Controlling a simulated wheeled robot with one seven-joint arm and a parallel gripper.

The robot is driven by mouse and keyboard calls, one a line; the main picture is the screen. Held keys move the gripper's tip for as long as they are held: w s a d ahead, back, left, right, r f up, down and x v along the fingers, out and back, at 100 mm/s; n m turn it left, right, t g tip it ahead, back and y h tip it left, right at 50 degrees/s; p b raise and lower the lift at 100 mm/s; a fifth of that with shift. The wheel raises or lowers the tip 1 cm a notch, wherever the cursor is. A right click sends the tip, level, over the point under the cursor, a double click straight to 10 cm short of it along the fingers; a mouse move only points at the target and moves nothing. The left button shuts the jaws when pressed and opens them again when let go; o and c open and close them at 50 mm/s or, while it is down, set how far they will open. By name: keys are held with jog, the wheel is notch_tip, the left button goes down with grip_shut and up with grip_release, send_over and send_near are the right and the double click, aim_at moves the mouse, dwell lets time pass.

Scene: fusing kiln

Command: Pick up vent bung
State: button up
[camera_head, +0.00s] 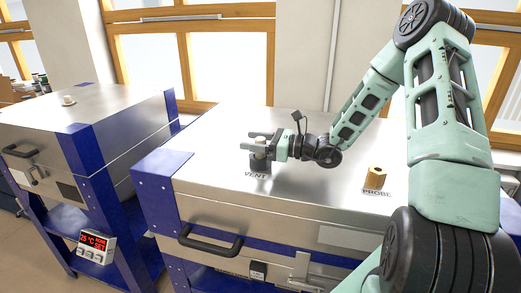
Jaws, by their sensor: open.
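A tan probe plug (376,177) stands on the near kiln's lid (310,205) by the word PROBE. A second kiln (100,110) at left has its own pale plug (68,100). A red-lit controller (97,246) sits below it. The lid between the two plugs is clear.

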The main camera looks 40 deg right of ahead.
jog(key=c, duration=1.1)
jog(key=shift+r, duration=0.1)
jog(key=shift+r+b, duration=0.7)
jog(key=shift+r, duration=4.2)
